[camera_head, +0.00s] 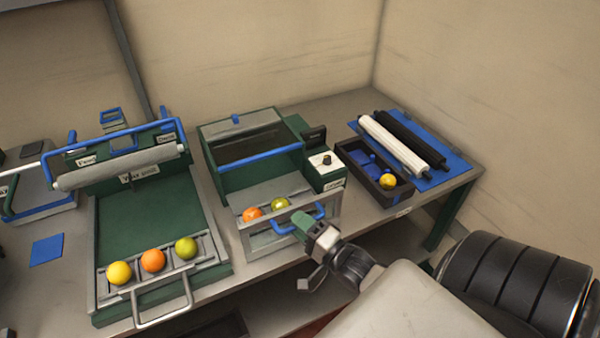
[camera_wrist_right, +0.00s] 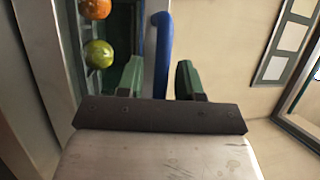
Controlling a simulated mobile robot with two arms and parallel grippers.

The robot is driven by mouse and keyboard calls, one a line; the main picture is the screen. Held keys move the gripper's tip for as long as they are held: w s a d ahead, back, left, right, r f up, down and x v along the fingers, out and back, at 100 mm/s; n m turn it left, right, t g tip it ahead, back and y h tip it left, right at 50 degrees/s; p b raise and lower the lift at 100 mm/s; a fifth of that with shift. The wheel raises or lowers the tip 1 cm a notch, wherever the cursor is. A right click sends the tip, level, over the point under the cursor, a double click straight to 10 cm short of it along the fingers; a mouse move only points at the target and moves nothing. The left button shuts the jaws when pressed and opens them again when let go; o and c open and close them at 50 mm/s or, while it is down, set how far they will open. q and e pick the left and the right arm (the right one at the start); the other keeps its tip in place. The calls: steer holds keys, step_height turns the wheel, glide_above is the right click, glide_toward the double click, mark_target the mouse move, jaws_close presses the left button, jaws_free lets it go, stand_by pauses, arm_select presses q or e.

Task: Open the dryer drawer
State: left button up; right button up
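The machine I take to be the dryer is the green box (camera_head: 209,165) in the middle of the bench, with a blue bar across its front top. Its low grey drawer (camera_head: 262,243) projects at the front, with an orange fruit (camera_head: 252,215) and a yellow-green fruit (camera_head: 279,204) inside. The drawer's blue handle (camera_head: 286,226) is on its front. My right gripper (camera_head: 308,224) is at this handle. In the right wrist view, the open green fingers stand on either side of the blue handle (camera_wrist_right: 163,50), with gaps visible. My left gripper is out of view.
A larger green machine (camera_head: 150,207) on the left has a tray with yellow, orange and green fruit and a metal handle. A dark box (camera_head: 361,169) with a yellow fruit and a blue mat (camera_head: 455,163) with rollers lie to the right. A wall closes the back.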

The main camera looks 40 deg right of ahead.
steer(key=b+v, duration=0.2)
steer(key=v, duration=0.9)
steer(key=shift+w, duration=0.1)
stand_by(0.5)
